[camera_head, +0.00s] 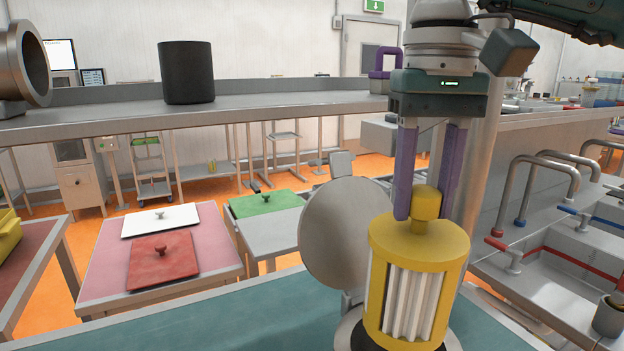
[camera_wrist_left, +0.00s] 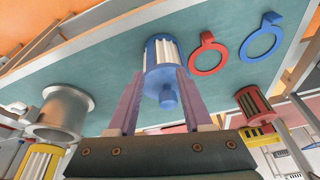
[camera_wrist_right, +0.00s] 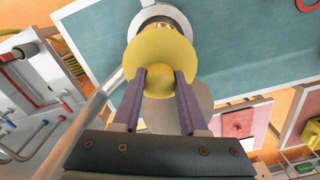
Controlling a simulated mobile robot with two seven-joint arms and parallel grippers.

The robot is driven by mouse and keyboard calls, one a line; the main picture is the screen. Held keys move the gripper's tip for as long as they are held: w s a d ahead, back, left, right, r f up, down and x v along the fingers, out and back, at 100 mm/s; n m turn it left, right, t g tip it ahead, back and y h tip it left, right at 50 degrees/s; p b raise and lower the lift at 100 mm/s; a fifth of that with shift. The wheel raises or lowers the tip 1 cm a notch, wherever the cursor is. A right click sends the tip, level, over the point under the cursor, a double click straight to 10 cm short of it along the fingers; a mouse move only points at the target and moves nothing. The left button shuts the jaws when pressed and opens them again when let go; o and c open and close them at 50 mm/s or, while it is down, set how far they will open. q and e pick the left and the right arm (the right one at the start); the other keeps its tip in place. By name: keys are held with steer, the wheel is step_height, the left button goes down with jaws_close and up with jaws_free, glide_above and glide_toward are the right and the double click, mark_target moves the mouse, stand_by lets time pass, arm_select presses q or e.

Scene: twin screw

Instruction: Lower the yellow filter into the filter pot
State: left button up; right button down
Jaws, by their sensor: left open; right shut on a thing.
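The yellow filter (camera_head: 400,285), a yellow-capped cylinder with white pleats, hangs upright from my right gripper (camera_head: 425,205), which is shut on its top knob. The filter also shows in the right wrist view (camera_wrist_right: 158,52). The metal filter pot (camera_head: 348,330) is below it, mostly hidden by the filter; its pale rim (camera_wrist_right: 150,13) shows past the yellow cap. In the left wrist view the filter (camera_wrist_left: 40,162) appears over the mouth of the pot (camera_wrist_left: 68,105), with a small gap. My left gripper (camera_wrist_left: 160,75) is open, with the knob of a blue filter (camera_wrist_left: 160,52) between its fingers in the picture.
A round grey lid (camera_head: 345,235) stands open behind the filter. Red (camera_wrist_left: 207,54) and blue (camera_wrist_left: 262,38) rings lie on the teal bench (camera_wrist_left: 110,60). A red filter (camera_wrist_left: 254,103) is at the right there. Sinks with taps (camera_head: 520,200) are at the right.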

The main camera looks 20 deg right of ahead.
mark_target(420, 219)
steer(key=shift+f, duration=0.15)
steer(key=shift+f+b, duration=1.1)
steer(key=shift+f, duration=0.25)
step_height(420, 219, down, 10)
steer(key=b, duration=0.7)
steer(key=shift+f, duration=0.15)
arm_select(q)
step_height(420, 219, down, 13)
steer(key=b, duration=0.3)
steer(key=shift+a+r+b, duration=0.1)
steer(key=shift+a+b, duration=0.05)
steer(key=shift+b, duration=0.15)
arm_select(e)
step_height(420, 219, down, 4)
steer(key=shift+r, duration=0.1)
arm_select(q)
steer(key=shift+f+b, duration=0.35)
arm_select(e)
steer(key=shift+f, duration=0.4)
steer(key=c, duration=0.6)
jaws_free()
steer(key=shift+o, duration=1.2)
